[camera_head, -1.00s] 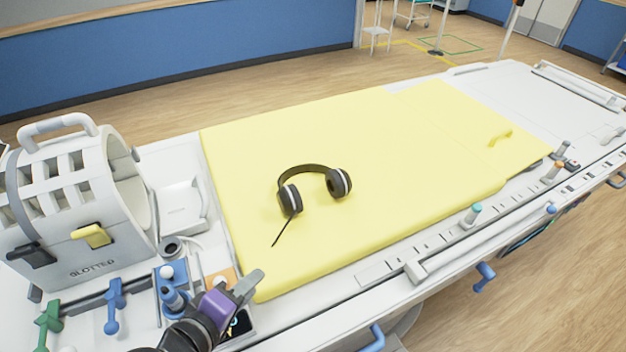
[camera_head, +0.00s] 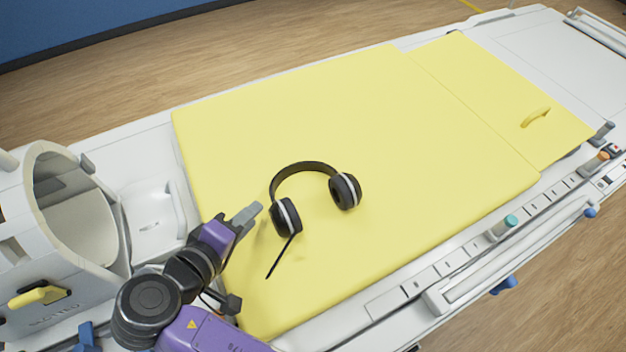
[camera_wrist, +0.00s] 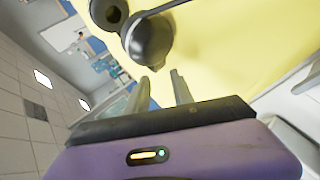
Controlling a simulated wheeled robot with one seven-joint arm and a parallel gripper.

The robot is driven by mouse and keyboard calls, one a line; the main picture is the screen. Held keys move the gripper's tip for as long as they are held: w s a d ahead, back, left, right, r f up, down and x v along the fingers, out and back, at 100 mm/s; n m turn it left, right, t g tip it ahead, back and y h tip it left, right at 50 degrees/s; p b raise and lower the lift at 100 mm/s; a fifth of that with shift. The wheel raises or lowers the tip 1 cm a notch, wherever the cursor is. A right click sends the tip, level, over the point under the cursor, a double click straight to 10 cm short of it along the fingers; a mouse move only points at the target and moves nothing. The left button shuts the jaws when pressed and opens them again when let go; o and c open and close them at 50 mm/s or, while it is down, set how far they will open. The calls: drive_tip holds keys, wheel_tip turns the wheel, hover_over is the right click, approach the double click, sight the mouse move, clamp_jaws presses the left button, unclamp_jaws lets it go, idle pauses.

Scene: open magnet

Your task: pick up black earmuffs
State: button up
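The black earmuffs (camera_head: 307,168), a headset with a curved band, two round cups with pale rings and a thin boom, lie on the yellow pad (camera_head: 400,130). My gripper (camera_head: 248,214) is just left of the nearer cup, over the pad's left part, apart from the earmuffs. In the wrist view, the earmuffs (camera_wrist: 152,40) show at the top, beyond the fingertips of my gripper (camera_wrist: 160,82). The two fingers stand apart with nothing between them. The far cup is partly cut off by the top edge there.
A white slotted coil (camera_head: 70,260) with a yellow latch stands at the left of the table. A white box-like part (camera_head: 155,215) lies between it and the pad. A yellow handle (camera_head: 535,117) sits at the pad's far right. Rails and knobs (camera_head: 503,226) line the near edge. The pad's middle is clear.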

sight(268, 200)
drive_tip(key=shift+w+f, duration=0.1)
drive_tip(key=shift+w, duration=0.5)
drive_tip(key=p+x, duration=0.2)
drive_tip(key=x, duration=0.5)
drive_tip(key=shift+w+d+f, duration=0.15)
drive_tip(key=shift+f, duration=0.05)
drive_tip(key=shift+f, duration=0.1)
clamp_jaws()
